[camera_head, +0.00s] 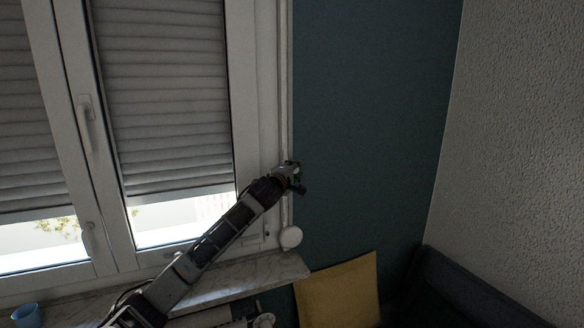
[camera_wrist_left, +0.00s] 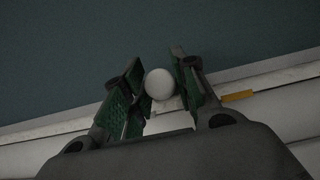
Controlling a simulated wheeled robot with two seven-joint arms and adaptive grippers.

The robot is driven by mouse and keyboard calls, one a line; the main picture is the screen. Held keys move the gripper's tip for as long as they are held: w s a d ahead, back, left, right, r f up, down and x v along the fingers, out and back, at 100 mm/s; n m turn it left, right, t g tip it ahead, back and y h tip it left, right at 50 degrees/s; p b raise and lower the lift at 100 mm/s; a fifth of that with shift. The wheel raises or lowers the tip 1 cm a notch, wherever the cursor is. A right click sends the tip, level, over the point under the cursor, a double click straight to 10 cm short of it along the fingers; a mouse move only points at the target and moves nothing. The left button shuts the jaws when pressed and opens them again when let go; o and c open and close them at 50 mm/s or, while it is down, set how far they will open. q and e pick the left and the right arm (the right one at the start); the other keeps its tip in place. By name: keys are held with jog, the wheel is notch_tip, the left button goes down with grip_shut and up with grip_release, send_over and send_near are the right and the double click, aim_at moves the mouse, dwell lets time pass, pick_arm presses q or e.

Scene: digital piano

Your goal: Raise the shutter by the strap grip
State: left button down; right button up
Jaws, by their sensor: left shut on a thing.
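The grey slatted shutter (camera_head: 160,95) hangs behind the right window pane, with a bright gap below its bottom edge. A similar shutter (camera_head: 22,130) hangs behind the left pane. A pale strap (camera_head: 284,110) runs down the frame's right side. My left gripper (camera_head: 294,180) is at this strap, partway down the window. In the left wrist view, a round white grip (camera_wrist_left: 159,84) sits between the fingers of my left gripper (camera_wrist_left: 161,90), which is shut on it. The strap near the grip is mostly hidden. My right gripper is out of view.
A round white fitting (camera_head: 290,237) is on the frame's right side below my gripper. A marble sill (camera_head: 270,274) runs under the window, with a blue cup (camera_head: 27,316) at left. Two window handles (camera_head: 86,108) stick out. A yellow panel (camera_head: 340,292) stands below right.

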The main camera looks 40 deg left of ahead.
pick_arm(q)
notch_tip(320, 180, down, 2)
jog(key=shift+f+b, duration=0.2)
jog(key=shift+b, duration=0.2)
notch_tip(320, 180, down, 21)
jog(key=b, duration=0.8)
jog(key=shift+r, duration=0.2)
jog(key=c, duration=1.2)
grip_release()
jog(key=shift+d, duration=0.1)
jog(key=shift+r, duration=0.35)
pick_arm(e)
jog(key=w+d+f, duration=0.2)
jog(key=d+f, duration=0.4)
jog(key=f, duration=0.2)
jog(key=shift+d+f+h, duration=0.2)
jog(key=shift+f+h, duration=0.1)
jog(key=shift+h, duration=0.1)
pick_arm(q)
jog(key=shift+s, duration=0.15)
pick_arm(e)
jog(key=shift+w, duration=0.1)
